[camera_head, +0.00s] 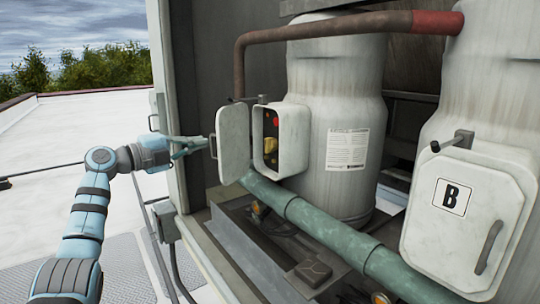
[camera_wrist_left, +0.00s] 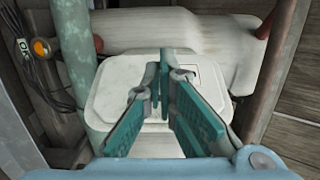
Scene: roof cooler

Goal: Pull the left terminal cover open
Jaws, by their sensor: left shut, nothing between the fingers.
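The left terminal cover (camera_head: 234,141), a pale plate with rounded corners, stands swung open to the left of its box (camera_head: 292,140). The box's inside shows a red knob and a brassy part. A dark handle (camera_head: 213,146) is on the cover's outer side. My left gripper (camera_head: 202,143) is shut and empty, with its tips close to this handle; I cannot tell whether they touch. In the left wrist view my teal fingers (camera_wrist_left: 163,82) are together in front of a white cover (camera_wrist_left: 112,82) and hide part of it. My right gripper is not in view.
A closed cover marked B (camera_head: 478,210) with a latch is on the right tank. A green pipe (camera_head: 310,222) runs below the box, and a rusty pipe (camera_head: 320,28) passes above. A dark post (camera_head: 185,110) stands behind my gripper. The roof at the left is open.

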